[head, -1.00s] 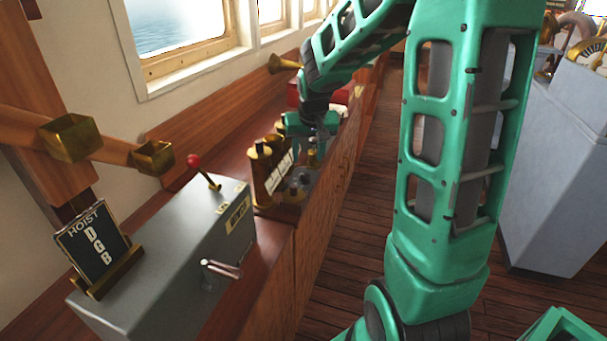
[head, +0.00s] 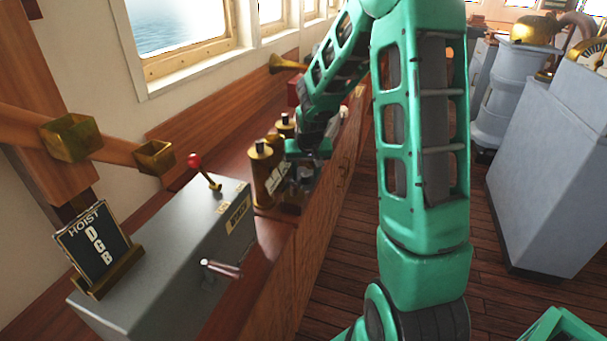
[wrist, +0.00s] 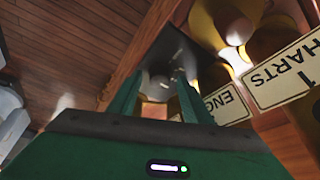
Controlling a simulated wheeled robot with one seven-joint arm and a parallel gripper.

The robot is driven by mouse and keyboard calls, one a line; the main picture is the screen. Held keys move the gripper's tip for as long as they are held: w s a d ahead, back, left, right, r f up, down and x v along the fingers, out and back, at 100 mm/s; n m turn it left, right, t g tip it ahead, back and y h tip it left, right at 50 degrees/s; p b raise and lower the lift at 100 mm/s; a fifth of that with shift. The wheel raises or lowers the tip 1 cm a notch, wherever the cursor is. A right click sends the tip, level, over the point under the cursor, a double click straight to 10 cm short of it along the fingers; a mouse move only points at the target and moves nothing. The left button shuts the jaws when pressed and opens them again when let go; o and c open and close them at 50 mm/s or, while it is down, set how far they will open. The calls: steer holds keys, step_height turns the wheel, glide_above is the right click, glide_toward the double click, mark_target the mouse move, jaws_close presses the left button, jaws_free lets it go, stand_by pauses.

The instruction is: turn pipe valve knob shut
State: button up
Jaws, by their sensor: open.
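Brass pipes stand in a dark-based rack on the wooden counter; the front pipe (head: 263,172) is nearest in the head view. In the wrist view, pale labels read "CHARTS 1" (wrist: 290,72) and "ENG" (wrist: 227,103), the latter partly cut off by my finger. My gripper (head: 302,168) is low beside the pipes, on their right side. In the wrist view my gripper (wrist: 158,82) is open, its two green fingers apart. A greyish rounded thing (wrist: 159,82), perhaps the valve knob, shows dimly between the fingertips. I cannot tell whether the fingers touch it.
A grey hoist box (head: 175,250) with a red-knobbed lever (head: 205,172) and a side handle (head: 222,268) stands nearer on the counter. A brass horn (head: 285,63) is beyond the pipes. Grey pedestals (head: 550,170) stand on the right; the plank floor between is clear.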

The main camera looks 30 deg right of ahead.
steer(key=c, duration=1.1)
steer(key=shift+n, duration=0.4)
steer(key=shift+o, duration=0.2)
steer(key=n+y, duration=0.1)
steer(key=n, duration=0.3)
steer(key=shift+d+t+y, duration=0.15)
steer(key=shift+t+y, duration=0.15)
steer(key=shift+y, duration=0.1)
steer(key=n+y, duration=0.1)
steer(key=n, duration=0.3)
steer(key=shift+d+y, duration=0.15)
steer(key=shift+y, duration=0.25)
steer(key=n, duration=0.2)
steer(key=n+g+y, duration=0.1)
steer(key=n, duration=0.2)
steer(key=shift+w+d+y, duration=0.1)
steer(key=shift+w+y, duration=0.05)
steer(key=shift+y, duration=0.15)
steer(key=shift+w+d+n+g+y, duration=0.1)
steer(key=shift+n+g+y, duration=0.45)
steer(key=shift+n, duration=1.35)
steer(key=shift+g, duration=0.25)
